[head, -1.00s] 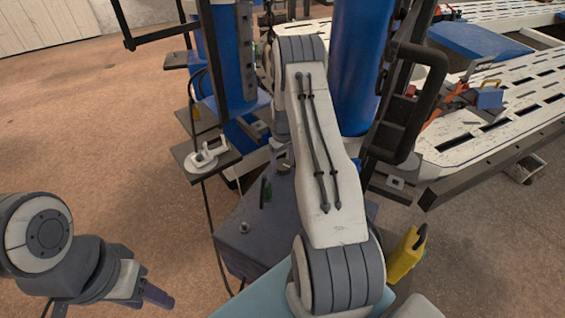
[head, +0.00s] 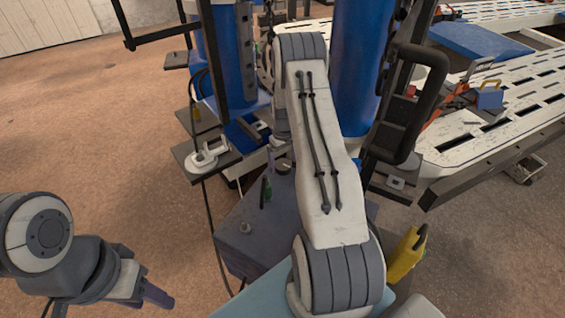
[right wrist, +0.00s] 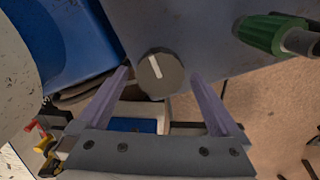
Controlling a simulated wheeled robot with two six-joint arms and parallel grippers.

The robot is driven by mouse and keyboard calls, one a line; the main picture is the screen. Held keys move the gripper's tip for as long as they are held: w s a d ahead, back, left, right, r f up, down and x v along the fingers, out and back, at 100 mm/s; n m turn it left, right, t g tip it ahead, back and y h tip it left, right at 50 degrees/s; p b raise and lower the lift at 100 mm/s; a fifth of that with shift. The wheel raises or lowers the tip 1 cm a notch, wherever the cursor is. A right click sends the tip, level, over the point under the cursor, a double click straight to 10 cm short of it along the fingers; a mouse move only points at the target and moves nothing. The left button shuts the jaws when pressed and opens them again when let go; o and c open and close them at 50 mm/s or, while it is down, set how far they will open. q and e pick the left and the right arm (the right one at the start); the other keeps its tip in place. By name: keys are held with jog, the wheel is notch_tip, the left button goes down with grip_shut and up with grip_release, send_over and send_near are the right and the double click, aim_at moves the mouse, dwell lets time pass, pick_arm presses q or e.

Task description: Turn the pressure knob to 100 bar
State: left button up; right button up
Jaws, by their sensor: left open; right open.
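The pressure knob (right wrist: 160,73) is a dark, faceted round knob with a white pointer line, on a grey-blue panel (right wrist: 205,40) in the right wrist view. The line tilts slightly, its upper end to the left. No scale marks are readable. My right gripper (right wrist: 158,76) is open, with one purple finger on each side of the knob and visible gaps between. I cannot tell how deep the fingertips reach. In the head view my right arm hides that gripper. My left gripper (head: 157,295) is open and empty at the lower left, over the floor.
A green-handled part (right wrist: 268,33) sits right of the knob. In the head view the purple-grey box (head: 250,240) stands below my right arm, with blue cylinders (head: 358,70) behind. A yellow object (head: 405,256) is to the right. The floor at left is clear.

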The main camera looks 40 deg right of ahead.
aim_at(283, 164)
notch_tip(283, 164, up, 10)
dwell(0.3)
jog(key=shift+f, duration=0.1)
dwell(0.3)
jog(key=s+a+r+n+p, duration=0.25)
jog(key=a+r, duration=0.65)
jog(key=a, duration=0.5)
jog(key=s+a+r+n+p, duration=0.25)
jog(key=a+r, duration=0.55)
jog(key=a, duration=0.6)
jog(key=s+a+r+n+p, duration=0.1)
jog(key=s+a+r, duration=0.2)
jog(key=s, duration=0.8)
jog(key=s+a+r+n+y+p, duration=0.1)
jog(key=s+a+r+n+p, duration=0.1)
jog(key=s+a+r, duration=0.2)
jog(key=s+a, duration=0.3)
jog(key=s, duration=0.5)
jog(key=shift+s+r+p, duration=0.15)
jog(key=shift+r+p, duration=0.05)
jog(key=shift+p, duration=0.1)
